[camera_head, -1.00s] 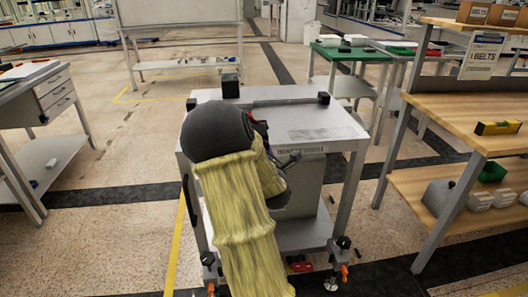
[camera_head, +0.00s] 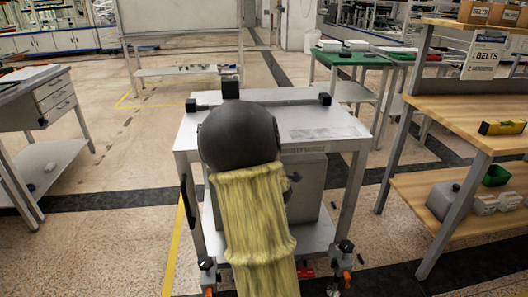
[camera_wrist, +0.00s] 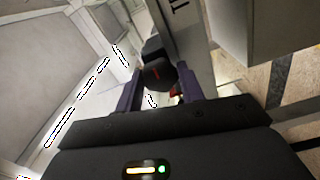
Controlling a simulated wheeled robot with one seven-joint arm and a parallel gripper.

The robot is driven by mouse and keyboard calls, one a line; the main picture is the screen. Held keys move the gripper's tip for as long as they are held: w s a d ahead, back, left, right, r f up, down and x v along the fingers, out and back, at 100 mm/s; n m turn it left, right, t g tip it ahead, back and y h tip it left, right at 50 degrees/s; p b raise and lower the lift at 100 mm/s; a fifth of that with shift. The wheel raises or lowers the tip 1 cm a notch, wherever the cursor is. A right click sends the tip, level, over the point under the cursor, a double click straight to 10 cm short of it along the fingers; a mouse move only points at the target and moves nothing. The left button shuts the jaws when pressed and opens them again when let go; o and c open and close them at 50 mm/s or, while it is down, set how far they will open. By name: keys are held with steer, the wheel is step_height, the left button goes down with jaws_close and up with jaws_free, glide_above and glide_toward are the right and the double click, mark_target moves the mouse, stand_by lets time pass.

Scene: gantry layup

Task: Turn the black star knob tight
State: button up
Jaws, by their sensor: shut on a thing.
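In the wrist view, the black star knob (camera_wrist: 158,72) sits between the two fingers of my gripper (camera_wrist: 160,84), which are shut on it. A small red mark shows on the knob's face. A light upright post with dark lettering (camera_wrist: 185,35) stands just beyond the knob. In the head view, my arm with its yellow sleeve hides the gripper and the knob.
A grey cart (camera_head: 330,120) stands in front of me, with a low black-ended fence along its top and a grey box (camera_head: 308,185) beneath. Wooden shelving (camera_head: 455,95) stands to the right, a drawer bench (camera_head: 55,95) to the left.

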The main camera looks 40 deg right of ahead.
steer(key=m+b, duration=0.5)
steer(key=m, duration=1.2)
steer(key=shift+f+b, duration=0.15)
steer(key=shift+b, duration=0.2)
steer(key=o, duration=1)
steer(key=shift+c, duration=0.2)
steer(key=shift+a, duration=0.15)
